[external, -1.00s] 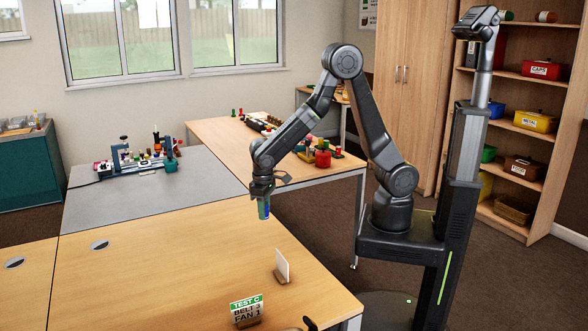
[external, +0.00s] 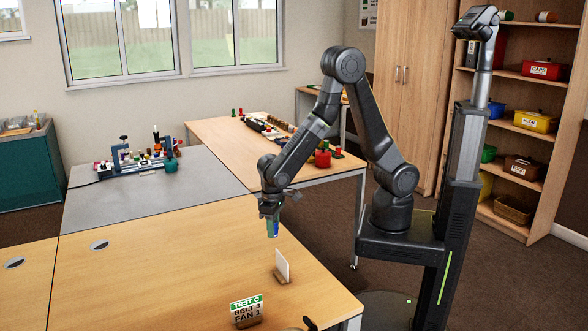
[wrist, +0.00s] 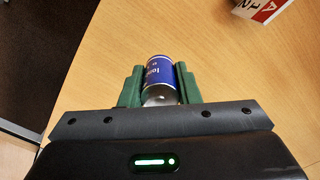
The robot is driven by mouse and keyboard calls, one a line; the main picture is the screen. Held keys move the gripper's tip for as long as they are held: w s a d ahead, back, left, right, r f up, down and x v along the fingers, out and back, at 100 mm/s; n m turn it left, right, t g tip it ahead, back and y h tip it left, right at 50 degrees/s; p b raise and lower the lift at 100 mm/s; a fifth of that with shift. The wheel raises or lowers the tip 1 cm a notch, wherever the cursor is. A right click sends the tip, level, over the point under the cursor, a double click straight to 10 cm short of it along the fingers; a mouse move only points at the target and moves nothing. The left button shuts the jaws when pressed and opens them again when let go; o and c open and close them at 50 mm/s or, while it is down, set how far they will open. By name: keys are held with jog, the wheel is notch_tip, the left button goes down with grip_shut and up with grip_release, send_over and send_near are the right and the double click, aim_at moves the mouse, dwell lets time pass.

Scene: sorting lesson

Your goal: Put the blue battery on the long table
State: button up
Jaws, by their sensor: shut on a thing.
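A blue battery (external: 272,229) with a pale end hangs upright below my gripper (external: 270,214) in the external view. In the wrist view the blue battery (wrist: 160,76) sits between the two green fingers of my gripper (wrist: 160,85), which are shut on it. White lettering shows on its blue side. It is over the near wooden table top (external: 150,260), near its right edge. I cannot tell whether its lower end touches the wood. Which table the task calls the long table is not marked.
A grey table (external: 150,199) holds a blue-framed device. Another wooden table (external: 215,130) carries several small items. Wood left of my gripper is clear.

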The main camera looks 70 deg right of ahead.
aim_at(274, 250)
jog(key=shift+f, duration=2.7)
jog(key=shift+f, duration=0.1)
jog(key=shift+f, duration=0.15)
jog(key=o, duration=1)
jog(key=shift+o, duration=0.2)
jog(key=r, duration=0.8)
jog(key=a+r, duration=0.1)
jog(key=r, duration=0.4)
jog(key=shift+s, duration=0.1)
jog(key=shift+o, duration=0.4)
jog(key=shift+d+r, duration=0.1)
jog(key=shift+r, duration=0.35)
